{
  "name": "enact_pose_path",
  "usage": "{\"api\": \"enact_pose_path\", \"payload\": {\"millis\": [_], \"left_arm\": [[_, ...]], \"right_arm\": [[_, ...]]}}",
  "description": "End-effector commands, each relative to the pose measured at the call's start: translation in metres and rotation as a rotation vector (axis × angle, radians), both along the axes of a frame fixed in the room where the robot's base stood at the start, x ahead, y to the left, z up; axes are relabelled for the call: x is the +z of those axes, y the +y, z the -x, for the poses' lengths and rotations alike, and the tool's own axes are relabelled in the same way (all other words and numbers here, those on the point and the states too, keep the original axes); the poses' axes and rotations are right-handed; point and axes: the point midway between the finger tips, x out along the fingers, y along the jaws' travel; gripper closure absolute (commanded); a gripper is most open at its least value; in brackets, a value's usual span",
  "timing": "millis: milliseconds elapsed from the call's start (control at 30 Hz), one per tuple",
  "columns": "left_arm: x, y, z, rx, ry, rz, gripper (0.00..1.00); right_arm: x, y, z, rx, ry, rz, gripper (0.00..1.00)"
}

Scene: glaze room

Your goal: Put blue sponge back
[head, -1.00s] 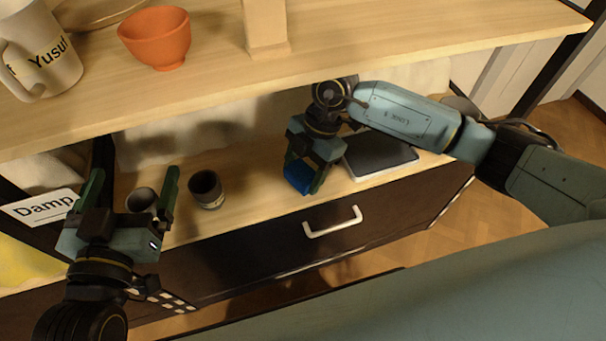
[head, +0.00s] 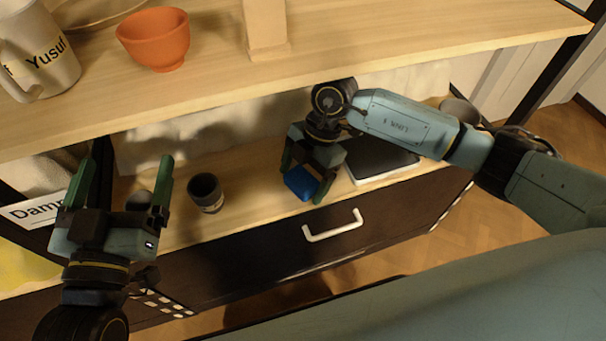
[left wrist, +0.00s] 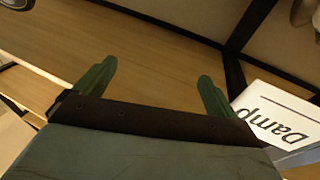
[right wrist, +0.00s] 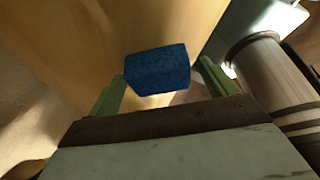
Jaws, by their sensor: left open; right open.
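The blue sponge (head: 301,183) lies on the lower shelf (head: 245,211), towards its front edge. My right gripper (head: 306,186) is open, with its fingers on either side of the sponge. In the right wrist view the sponge (right wrist: 157,70) sits between the spread fingertips, with a gap visible at the right finger; contact at the left finger is unclear. My left gripper (head: 121,175) is open and empty at the left, in front of the shelf. In the left wrist view its fingers (left wrist: 152,80) are spread with nothing between them.
A dark cup (head: 206,192) stands left of the sponge, and another cup (head: 140,200) is partly behind my left gripper. A dark flat-topped object (head: 380,155) lies right. The upper shelf (head: 350,40) overhangs. A drawer handle (head: 333,226) projects below. A "Damp" sign (head: 35,209) stands left.

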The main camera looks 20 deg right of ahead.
Motion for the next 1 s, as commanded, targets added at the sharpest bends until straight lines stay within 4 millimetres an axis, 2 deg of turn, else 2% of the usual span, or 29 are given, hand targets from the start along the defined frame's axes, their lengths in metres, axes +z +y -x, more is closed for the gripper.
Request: {"api": "enact_pose_path", "payload": {"millis": [167, 500, 767, 1000], "left_arm": [[0.000, 0.000, 0.000, 0.000, 0.005, -0.001, 0.05], [-0.050, 0.011, 0.003, 0.023, 0.306, -0.091, 0.05], [-0.092, 0.025, 0.022, 0.043, 0.577, -0.166, 0.05], [-0.124, 0.040, 0.048, 0.061, 0.811, -0.226, 0.05]], "right_arm": [[0.004, -0.001, 0.000, 0.000, 0.000, 0.001, 0.15], [0.034, -0.012, -0.006, -0.001, -0.002, 0.000, 0.15], [0.032, -0.053, -0.024, -0.005, 0.001, 0.003, 0.15], [0.031, -0.091, -0.042, -0.004, 0.000, 0.002, 0.15]]}}
